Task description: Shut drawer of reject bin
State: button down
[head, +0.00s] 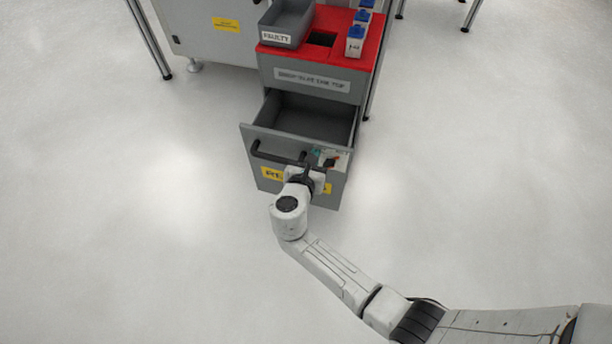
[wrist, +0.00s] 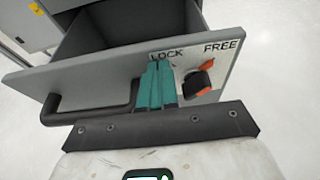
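The grey reject bin (head: 308,83) stands ahead, its lower drawer (head: 262,133) pulled out with an empty-looking inside. The drawer front has a black bar handle (head: 268,155), which also shows in the wrist view (wrist: 75,118). Right of the handle is a white panel marked LOCK and FREE with a black and orange knob (wrist: 198,82). My gripper (head: 308,166) is at the drawer front, near the handle's right end. In the wrist view its teal fingers (wrist: 157,85) are together in front of the panel's left part, with nothing seen between them. I cannot tell whether they touch the front.
A red top (head: 338,50) on the bin carries a grey tray marked FAULTY (head: 286,22) and blue-capped containers (head: 355,40). A grey cabinet (head: 205,30) stands at left behind. Metal legs stand on both sides. The floor around the drawer is clear.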

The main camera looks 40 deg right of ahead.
jog(key=w+d+b, duration=0.3)
jog(key=w+d, duration=0.6)
jog(key=d, duration=0.3)
jog(key=shift+d+r, duration=0.15)
jog(key=shift+d, duration=0.05)
jog(key=shift+w+d, duration=0.1)
jog(key=f+p+v, duration=0.1)
jog(key=p+v, duration=0.5)
jog(key=v, duration=0.8)
jog(key=shift+s+a+f, duration=0.3)
jog(key=shift+a+f, duration=0.05)
